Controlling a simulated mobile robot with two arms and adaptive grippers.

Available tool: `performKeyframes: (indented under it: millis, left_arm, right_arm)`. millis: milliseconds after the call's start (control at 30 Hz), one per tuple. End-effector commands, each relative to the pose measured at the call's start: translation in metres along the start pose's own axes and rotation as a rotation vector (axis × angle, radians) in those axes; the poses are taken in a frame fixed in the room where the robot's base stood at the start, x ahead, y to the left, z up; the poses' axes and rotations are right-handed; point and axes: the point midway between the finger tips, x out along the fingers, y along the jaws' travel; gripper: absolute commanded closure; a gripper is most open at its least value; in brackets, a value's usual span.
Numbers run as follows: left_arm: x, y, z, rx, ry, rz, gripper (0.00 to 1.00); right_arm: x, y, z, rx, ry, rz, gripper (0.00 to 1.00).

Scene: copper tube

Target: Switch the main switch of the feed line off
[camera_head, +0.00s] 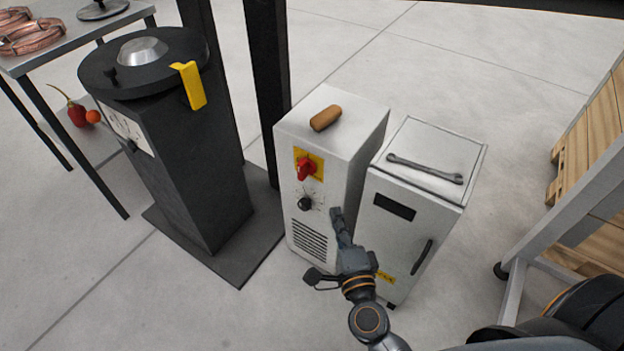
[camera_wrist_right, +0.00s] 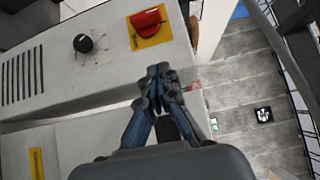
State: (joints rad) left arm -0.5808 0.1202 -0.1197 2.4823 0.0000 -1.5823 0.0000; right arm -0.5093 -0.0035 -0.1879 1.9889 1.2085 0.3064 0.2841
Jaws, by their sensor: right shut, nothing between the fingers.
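The main switch (camera_head: 306,167) is a red rotary handle on a yellow plate, on the front of a white cabinet (camera_head: 350,151). In the right wrist view the red switch (camera_wrist_right: 147,20) is at the top, with a black knob (camera_wrist_right: 83,43) to its left. My right gripper (camera_head: 336,212) is shut and empty, in front of the cabinet, lower right of the switch and apart from it. In the wrist view its closed fingertips (camera_wrist_right: 158,72) are below the switch. The handle looks tilted on its plate. My left gripper is not in view.
A brown object (camera_head: 325,118) lies on the cabinet. A second white cabinet (camera_head: 399,238) stands close on its right, with a wrench (camera_head: 425,169) on top. A black machine (camera_head: 190,160) with a yellow tab stands left. A metal frame (camera_head: 570,200) and wooden pallets are at right.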

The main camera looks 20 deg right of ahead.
Motion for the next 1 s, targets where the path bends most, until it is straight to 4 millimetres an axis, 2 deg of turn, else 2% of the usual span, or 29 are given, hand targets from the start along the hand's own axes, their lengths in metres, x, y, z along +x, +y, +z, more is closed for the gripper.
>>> performKeyframes:
  millis: [267, 367, 733, 1000]
  left_arm:
    - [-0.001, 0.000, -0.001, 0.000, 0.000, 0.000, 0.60]
    - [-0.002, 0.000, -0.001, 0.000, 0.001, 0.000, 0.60]
    - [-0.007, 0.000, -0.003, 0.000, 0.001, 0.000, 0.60]
    - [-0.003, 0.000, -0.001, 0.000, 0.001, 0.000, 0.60]
  right_arm:
    - [0.009, -0.001, 0.000, -0.003, 0.001, -0.002, 1.00]
    - [0.023, -0.001, 0.000, -0.001, 0.001, -0.002, 1.00]
    - [0.101, -0.001, 0.001, -0.003, 0.000, -0.002, 1.00]
    - [0.125, 0.001, 0.025, -0.002, -0.001, 0.001, 1.00]
